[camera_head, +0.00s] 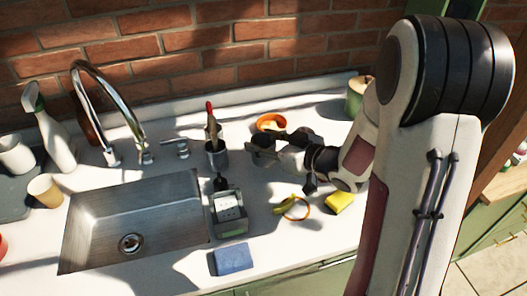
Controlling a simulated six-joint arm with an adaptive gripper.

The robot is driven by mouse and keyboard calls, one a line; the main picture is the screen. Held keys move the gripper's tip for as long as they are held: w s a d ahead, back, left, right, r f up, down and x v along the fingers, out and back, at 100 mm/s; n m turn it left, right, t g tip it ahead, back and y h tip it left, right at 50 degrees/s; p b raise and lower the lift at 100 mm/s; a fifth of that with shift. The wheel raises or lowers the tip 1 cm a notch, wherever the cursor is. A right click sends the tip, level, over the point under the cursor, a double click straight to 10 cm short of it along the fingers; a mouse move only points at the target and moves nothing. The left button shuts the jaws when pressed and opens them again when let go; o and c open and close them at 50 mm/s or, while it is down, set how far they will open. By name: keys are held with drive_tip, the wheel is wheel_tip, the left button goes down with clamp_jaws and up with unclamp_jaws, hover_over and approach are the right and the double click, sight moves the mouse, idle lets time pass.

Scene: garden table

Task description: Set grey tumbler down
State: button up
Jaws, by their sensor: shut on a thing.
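My gripper (266,151) reaches in from the right, above the counter, and is shut on a small grey thing (262,141) that looks like the grey tumbler. The fingers partly hide it, and its tilt is hard to tell. It appears in front of an orange bowl (271,122). Whether it touches the counter cannot be told.
A steel sink (150,215) with a tap (105,95) lies left. A green canister (357,93) stands behind. Bare counter shows between the ring and blue sponge.

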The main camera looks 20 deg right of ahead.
drive_tip(key=shift+f, duration=2)
drive_tip(key=shift+f, duration=0.1)
drive_tip(key=o, duration=1.1)
drive_tip(key=shift+v, duration=3.8)
